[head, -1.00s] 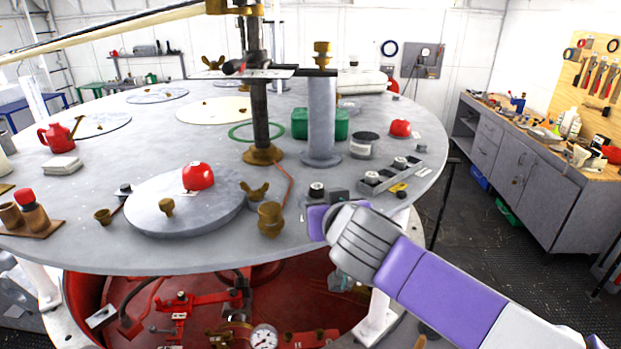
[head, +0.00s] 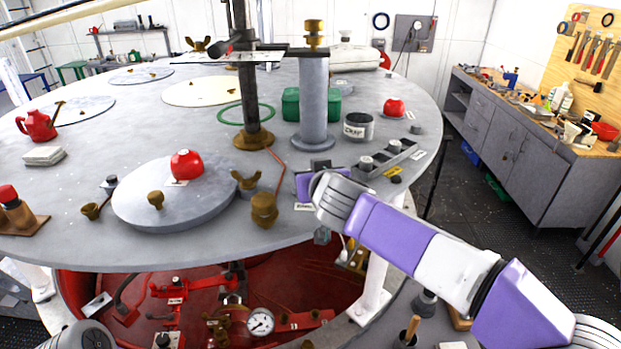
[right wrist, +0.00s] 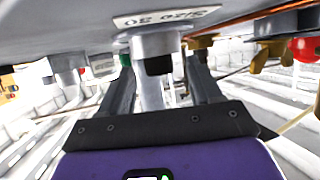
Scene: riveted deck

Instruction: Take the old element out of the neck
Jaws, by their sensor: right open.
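In the right wrist view the deck shows along the top, and a short grey neck (right wrist: 155,42) stands out from it with a dark element (right wrist: 159,65) in its end. My right gripper (right wrist: 160,82) is open, with one finger to each side of the neck and element in that view. I cannot tell whether the fingers touch either. In the head view my right gripper (head: 308,186) is at the deck's front edge, and its wrist and body partly hide the neck there. My left gripper is not in view.
A brass fitting (head: 264,209) and a brass wing nut (head: 245,180) stand left of my right gripper. A grey rack (head: 387,165) lies to its right, and a grey post (head: 314,105) rises behind. A label (right wrist: 167,17) is beside the neck. A red bay opens under the deck.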

